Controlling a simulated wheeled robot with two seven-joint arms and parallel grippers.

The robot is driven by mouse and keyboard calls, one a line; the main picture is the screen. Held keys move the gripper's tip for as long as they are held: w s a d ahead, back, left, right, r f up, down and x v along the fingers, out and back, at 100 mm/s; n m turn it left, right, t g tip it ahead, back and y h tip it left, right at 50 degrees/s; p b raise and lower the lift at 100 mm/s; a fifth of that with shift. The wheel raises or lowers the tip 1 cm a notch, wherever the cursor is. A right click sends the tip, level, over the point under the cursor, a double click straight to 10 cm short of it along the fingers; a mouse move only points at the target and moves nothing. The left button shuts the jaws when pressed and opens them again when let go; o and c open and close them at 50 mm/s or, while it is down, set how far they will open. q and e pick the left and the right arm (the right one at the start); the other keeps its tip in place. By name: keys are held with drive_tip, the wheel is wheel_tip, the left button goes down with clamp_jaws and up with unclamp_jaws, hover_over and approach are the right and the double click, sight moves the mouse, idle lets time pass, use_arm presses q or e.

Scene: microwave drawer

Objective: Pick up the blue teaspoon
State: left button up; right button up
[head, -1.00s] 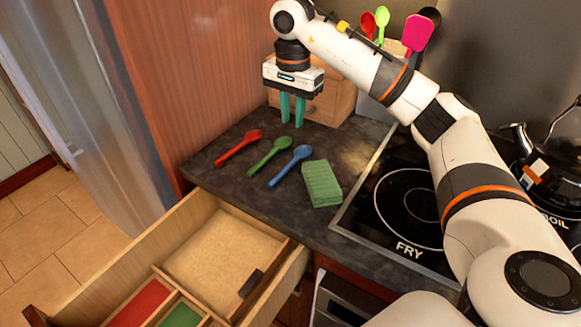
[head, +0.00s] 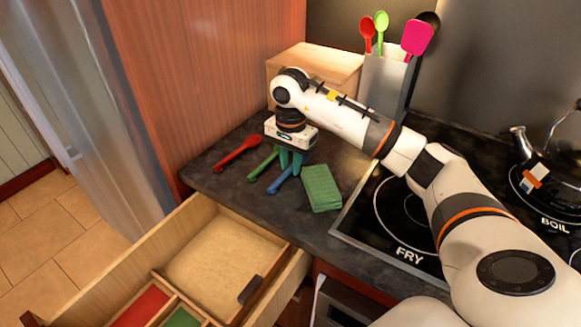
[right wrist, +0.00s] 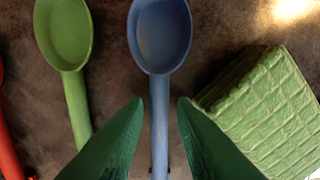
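The blue teaspoon (head: 279,181) lies on the dark counter between the green spoon and the green cloth. In the head view its bowl is hidden by my right gripper (head: 290,170). In the right wrist view the blue teaspoon (right wrist: 161,35) lies with its bowl at the top and its handle running down between the two green fingers. My right gripper (right wrist: 160,105) is open, with one finger on each side of the handle and visible gaps to it. My left gripper is not in view.
A green spoon (head: 262,165) and a red spoon (head: 236,153) lie to the left. A folded green cloth (head: 321,187) lies close on the right, near the right finger. An open drawer (head: 215,258) is in front; a wooden box (head: 315,75) stands behind.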

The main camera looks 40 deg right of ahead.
sight(291, 167)
drive_tip(key=shift+f, duration=0.2)
clamp_jaws()
wheel_tip(291, 167, up, 10)
idle(0.4)
